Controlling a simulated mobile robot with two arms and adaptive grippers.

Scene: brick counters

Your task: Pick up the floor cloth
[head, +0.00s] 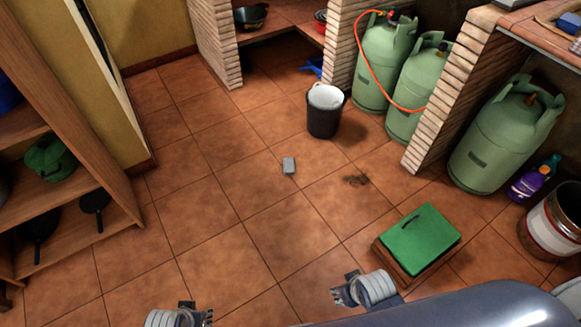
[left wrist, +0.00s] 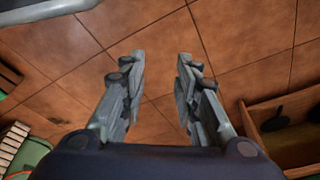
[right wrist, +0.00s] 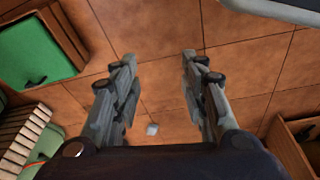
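A small grey block-like thing, which looks like the folded floor cloth (head: 289,165), lies flat on the tiled floor near the middle of the head view. It also shows in the right wrist view (right wrist: 152,129), between the fingers but far below them. My right gripper (head: 346,290) is open and empty, at the lower middle of the head view, nearer to me than the cloth. It also shows in the right wrist view (right wrist: 158,60). My left gripper (head: 207,314) is at the bottom edge; the left wrist view shows it open and empty (left wrist: 162,62) over bare tiles.
A black bucket (head: 323,122) with something white in its top stands beyond the cloth. Green gas bottles (head: 386,65) stand by brick pillars at the right. A green-topped box (head: 420,238) is at the lower right. Wooden shelves (head: 70,190) stand left.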

